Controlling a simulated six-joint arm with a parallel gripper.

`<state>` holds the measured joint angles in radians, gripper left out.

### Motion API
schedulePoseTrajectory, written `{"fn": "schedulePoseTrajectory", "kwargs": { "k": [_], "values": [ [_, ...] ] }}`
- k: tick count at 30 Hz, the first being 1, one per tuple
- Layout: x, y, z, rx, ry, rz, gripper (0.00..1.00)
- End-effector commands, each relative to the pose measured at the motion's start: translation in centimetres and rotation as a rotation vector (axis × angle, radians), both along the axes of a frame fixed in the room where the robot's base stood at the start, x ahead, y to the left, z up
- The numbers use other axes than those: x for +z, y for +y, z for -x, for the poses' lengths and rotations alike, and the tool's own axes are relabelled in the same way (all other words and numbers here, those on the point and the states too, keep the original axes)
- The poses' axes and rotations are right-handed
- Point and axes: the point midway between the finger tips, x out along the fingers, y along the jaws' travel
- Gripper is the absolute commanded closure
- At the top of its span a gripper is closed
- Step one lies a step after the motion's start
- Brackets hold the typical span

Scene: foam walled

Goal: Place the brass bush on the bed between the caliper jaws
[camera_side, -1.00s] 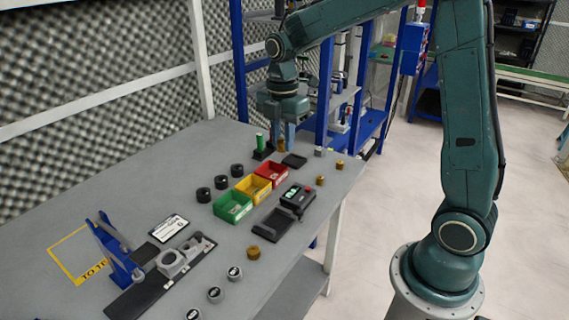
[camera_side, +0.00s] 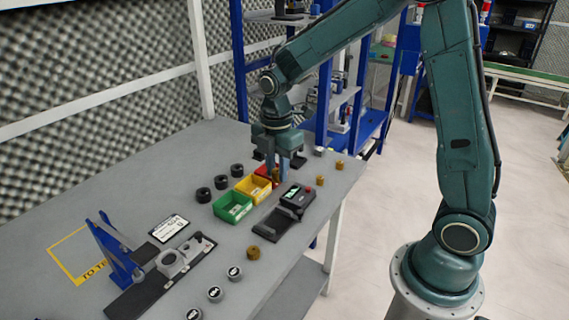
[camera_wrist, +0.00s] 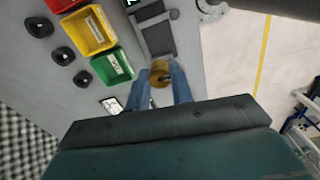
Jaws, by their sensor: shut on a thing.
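My gripper (camera_side: 276,178) points down with blue fingers shut on a brass bush (camera_side: 276,173), held above the table near the red bin. In the wrist view a brass bush (camera_wrist: 160,73) shows between the fingertips. A black unit with a lit green display (camera_side: 298,197) and a dark flat bed (camera_side: 270,226) stands to the right of the bins, and looks like the caliper. The bed (camera_wrist: 158,38) also shows in the wrist view. Its jaws are too small to make out clearly. The bed looks empty. My gripper is behind the unit, to its upper left.
Red, yellow (camera_side: 253,189) and green (camera_side: 233,207) bins stand left of the caliper, with black rings (camera_side: 204,195) beyond. Other brass pieces (camera_side: 253,252) stand on the table. A blue-levered fixture (camera_side: 117,256) and several grey knobs (camera_side: 215,293) are at the near end.

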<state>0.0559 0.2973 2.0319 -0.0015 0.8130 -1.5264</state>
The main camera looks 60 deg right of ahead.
Motion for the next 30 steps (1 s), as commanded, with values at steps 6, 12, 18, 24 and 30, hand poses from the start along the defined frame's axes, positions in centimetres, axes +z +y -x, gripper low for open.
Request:
{"fn": "schedulePoseTrajectory", "kwargs": {
  "k": [6,12,18,24,30],
  "values": [
    [-4.3,0.0,0.1,0.0,0.005,0.0,1.0],
    [-7.9,0.0,0.0,0.0,0.004,0.0,1.0],
    [-9.9,0.0,0.0,0.0,0.001,0.0,1.0],
    [-10.2,0.0,0.0,0.0,-0.001,0.0,1.0],
    [-11.1,0.0,0.0,0.0,0.002,0.0,1.0]
  ]
}}
